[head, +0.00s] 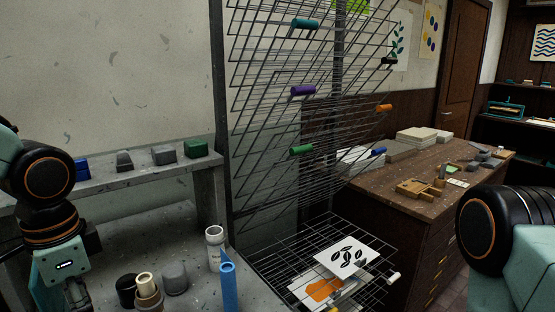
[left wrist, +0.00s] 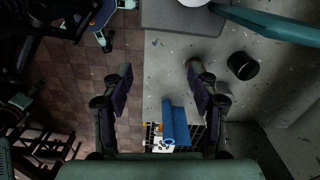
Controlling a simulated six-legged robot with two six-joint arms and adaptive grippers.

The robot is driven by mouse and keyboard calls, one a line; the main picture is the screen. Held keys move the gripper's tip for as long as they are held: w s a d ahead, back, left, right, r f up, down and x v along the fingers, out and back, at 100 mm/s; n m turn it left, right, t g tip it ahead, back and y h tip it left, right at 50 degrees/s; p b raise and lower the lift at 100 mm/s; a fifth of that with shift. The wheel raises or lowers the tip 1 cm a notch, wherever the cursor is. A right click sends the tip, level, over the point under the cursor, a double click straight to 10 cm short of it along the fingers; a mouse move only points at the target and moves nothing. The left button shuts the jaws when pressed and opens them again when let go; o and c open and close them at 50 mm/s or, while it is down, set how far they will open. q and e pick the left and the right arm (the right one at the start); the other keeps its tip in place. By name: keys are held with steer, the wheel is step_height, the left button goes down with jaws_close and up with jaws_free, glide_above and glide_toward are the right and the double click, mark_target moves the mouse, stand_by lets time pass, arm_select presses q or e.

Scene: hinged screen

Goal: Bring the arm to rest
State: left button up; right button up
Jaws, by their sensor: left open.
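My left arm (head: 55,205) comes in at the left edge of the head view, beside the grey bench; its fingers do not show there. In the left wrist view my left gripper (left wrist: 160,82) has its two fingers spread wide with nothing between the tips. A blue tube (left wrist: 175,125) shows below the fingertips in that view, with no visible grip on it. My right arm (head: 490,235) shows at the right edge of the head view; its gripper is out of view.
A wire rack (head: 300,130) has several tilted shelves with coloured handles. Its lowest shelf (head: 375,245) lies flat with prints, including a leaf print (head: 346,257). The blue tube (head: 229,285) and several cups stand on the bench (head: 105,235). A wooden cabinet (head: 385,200) stands behind.

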arm_select(q)
steer(key=s+d+f+n+h, duration=0.15)
steer(key=d+f, duration=0.25)
steer(key=f, duration=0.5)
steer(key=s+d+f+n+h, duration=0.1)
steer(key=s+d+f+n, duration=0.25)
steer(key=f, duration=0.65)
steer(key=s+f+n+y, duration=0.2)
steer(key=s+f+n, duration=0.2)
steer(key=s+f, duration=0.85)
step_height(320, 180, down, 12)
steer(key=b, duration=1.2)
steer(key=shift+s+d, duration=0.3)
steer(key=shift+s, duration=0.05)
arm_select(e)
step_height(320, 180, down, 12)
steer(key=shift+d+f, duration=0.15)
steer(key=shift+f, duration=0.1)
arm_select(q)
steer(key=shift+y, duration=0.25)
